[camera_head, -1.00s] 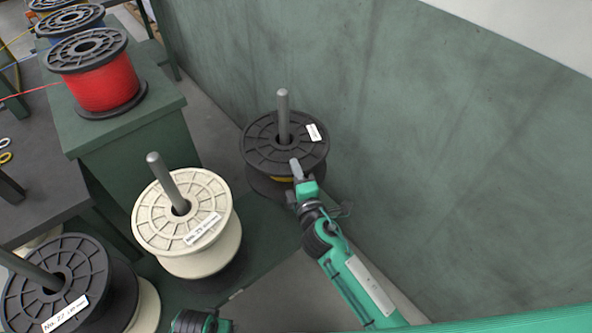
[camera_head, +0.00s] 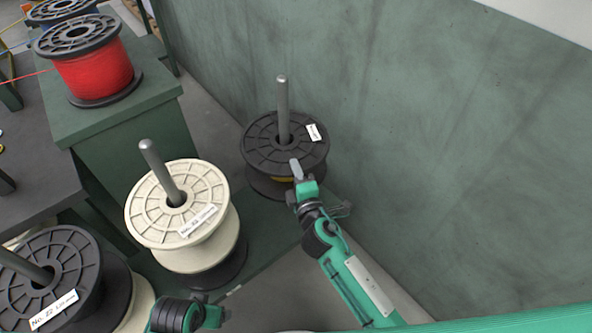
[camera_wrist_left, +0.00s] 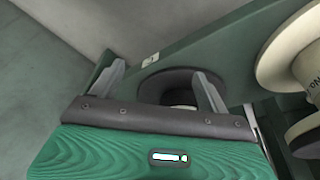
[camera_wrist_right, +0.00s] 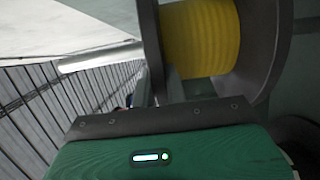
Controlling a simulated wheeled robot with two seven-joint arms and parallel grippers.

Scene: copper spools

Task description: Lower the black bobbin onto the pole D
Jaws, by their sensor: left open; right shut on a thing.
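The black bobbin (camera_head: 262,150), with yellow winding, is upright around the grey pole (camera_head: 282,105) at the back right; I take it as pole D, but see no letter. The pole passes through its centre hole and sticks out above. The bobbin and its yellow winding also show in the right wrist view (camera_wrist_right: 200,38). My right gripper (camera_head: 298,177) is shut on its near edge. Whether its lower flange touches the base is hidden. My left gripper (camera_head: 205,312) is open and empty at the bottom of the head view; its fingers show in the left wrist view (camera_wrist_left: 162,85).
A white spool (camera_head: 190,250) is on another pole (camera_head: 160,170) left of the bobbin. A black-flanged spool (camera_head: 85,265) stands at front left. A red spool (camera_head: 95,72) sits on a green cabinet (camera_head: 135,115). A green wall (camera_head: 430,150) rises close behind the bobbin.

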